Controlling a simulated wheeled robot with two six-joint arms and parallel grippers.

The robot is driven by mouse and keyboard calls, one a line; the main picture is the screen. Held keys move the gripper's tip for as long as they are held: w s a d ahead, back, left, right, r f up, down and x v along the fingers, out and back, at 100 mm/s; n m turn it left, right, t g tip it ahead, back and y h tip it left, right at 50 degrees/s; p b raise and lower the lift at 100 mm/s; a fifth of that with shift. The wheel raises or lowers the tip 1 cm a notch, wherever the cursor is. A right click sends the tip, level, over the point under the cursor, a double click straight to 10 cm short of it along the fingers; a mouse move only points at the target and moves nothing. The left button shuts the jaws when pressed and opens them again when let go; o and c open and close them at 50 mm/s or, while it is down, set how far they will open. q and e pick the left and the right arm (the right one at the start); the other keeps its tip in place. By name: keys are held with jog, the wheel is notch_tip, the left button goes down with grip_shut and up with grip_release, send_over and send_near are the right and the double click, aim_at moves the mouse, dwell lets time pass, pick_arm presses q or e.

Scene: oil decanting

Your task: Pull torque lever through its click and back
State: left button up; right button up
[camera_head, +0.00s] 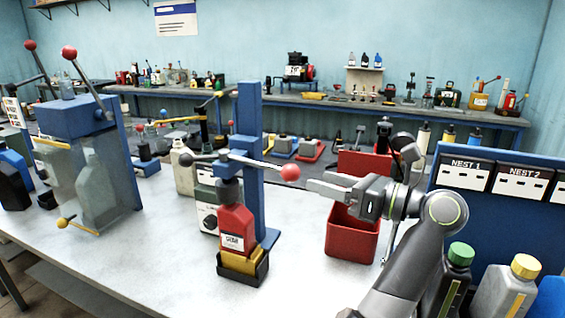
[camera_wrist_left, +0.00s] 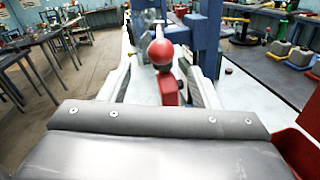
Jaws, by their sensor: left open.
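The torque lever (camera_head: 255,164) is a metal bar on a blue post (camera_head: 250,110), ending in a red ball knob (camera_head: 290,173). A dark head on the post sits over a red bottle (camera_head: 236,226), which stands upright in a yellow and black holder (camera_head: 243,264). My left gripper (camera_head: 316,190) is open, its fingers pointing left at the knob from just to its right. In the left wrist view the knob (camera_wrist_left: 161,52) appears between the two fingers, with the red bottle (camera_wrist_left: 168,88) beyond; I cannot tell whether they touch. My right gripper is not in view.
A red bin (camera_head: 350,240) stands behind and below my left gripper. A blue nest rack (camera_head: 500,215) and capped bottles (camera_head: 455,275) are at right. A clear-fronted blue press (camera_head: 90,170) stands at left. The white table (camera_head: 150,275) is clear at front left.

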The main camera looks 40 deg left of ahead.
aim_at(282, 170)
pick_arm(q)
jog(key=a+p, duration=0.3)
jog(key=a, duration=0.6)
jog(key=shift+s+a, duration=0.1)
jog(key=shift+a, duration=0.7)
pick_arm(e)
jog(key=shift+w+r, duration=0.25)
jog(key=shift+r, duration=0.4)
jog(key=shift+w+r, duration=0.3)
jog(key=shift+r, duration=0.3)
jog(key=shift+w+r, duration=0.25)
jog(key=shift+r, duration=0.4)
pick_arm(q)
grip_shut()
